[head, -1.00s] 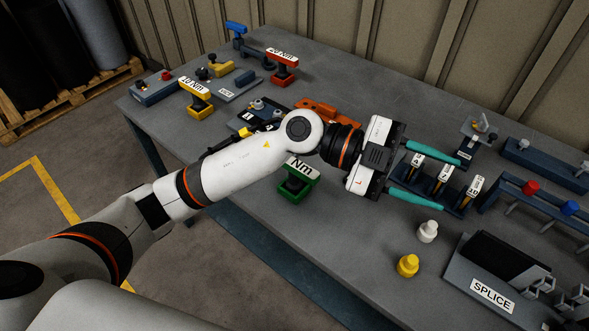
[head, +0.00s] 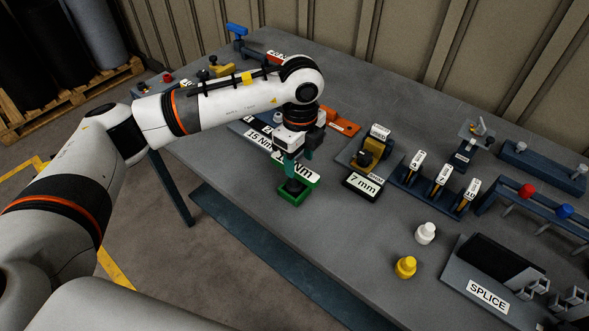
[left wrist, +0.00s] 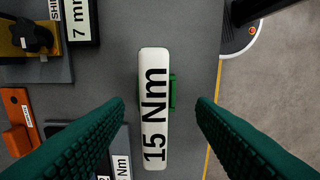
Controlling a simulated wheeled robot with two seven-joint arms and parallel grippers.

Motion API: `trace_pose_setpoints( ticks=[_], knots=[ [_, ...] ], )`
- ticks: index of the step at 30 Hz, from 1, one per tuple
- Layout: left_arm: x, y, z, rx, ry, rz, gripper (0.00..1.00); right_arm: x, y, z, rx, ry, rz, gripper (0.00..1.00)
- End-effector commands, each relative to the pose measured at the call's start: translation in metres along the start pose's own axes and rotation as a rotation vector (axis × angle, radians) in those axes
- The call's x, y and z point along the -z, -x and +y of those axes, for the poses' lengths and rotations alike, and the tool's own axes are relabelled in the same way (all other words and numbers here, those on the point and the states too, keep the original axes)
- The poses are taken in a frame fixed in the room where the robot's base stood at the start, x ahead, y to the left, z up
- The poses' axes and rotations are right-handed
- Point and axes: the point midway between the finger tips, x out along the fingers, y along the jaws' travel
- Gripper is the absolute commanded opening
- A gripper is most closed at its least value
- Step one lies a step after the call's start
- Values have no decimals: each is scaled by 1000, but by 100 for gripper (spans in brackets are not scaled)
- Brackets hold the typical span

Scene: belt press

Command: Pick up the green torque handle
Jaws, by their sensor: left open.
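The green torque handle (head: 302,193) stands on the table near its front edge, with a white label on top. In the left wrist view that label (left wrist: 155,112) reads "15 Nm", with a little green showing at its sides. My left gripper (head: 292,172) points down at the handle and overlaps it in the head view. In the left wrist view the open left fingers (left wrist: 163,104) lie on either side of the label, with gaps on both sides. The fingers hide part of the handle in the head view. My right gripper is not in view.
A grey station with a yellow part and a "7 mm" label (head: 362,186) stands right of the handle. An orange block (head: 342,122) and a "15 Nm" plate (head: 259,141) are close behind. White (head: 426,233) and yellow (head: 405,267) caps stand farther right. Bare table lies between.

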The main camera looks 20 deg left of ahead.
Motion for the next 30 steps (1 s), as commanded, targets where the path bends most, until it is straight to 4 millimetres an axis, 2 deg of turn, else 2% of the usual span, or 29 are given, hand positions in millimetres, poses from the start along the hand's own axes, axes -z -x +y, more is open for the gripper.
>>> trace_pose_setpoints(
  ticks=[5, 9, 13, 22, 23, 30],
  knots=[
    [0, -12, 1, 2, -1, 0, 51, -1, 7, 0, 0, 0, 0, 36],
    [0, -31, 4, 4, 1, -1, 51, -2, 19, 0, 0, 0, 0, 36],
    [0, -50, 5, 3, -1, 0, 51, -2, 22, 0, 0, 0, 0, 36],
    [0, -58, 6, 0, -2, -1, 51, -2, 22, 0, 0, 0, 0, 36],
    [0, -58, 6, 0, -2, -1, 49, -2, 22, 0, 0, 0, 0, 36],
    [0, -58, 6, -1, -2, -1, 10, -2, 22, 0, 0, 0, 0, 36]
  ],
)
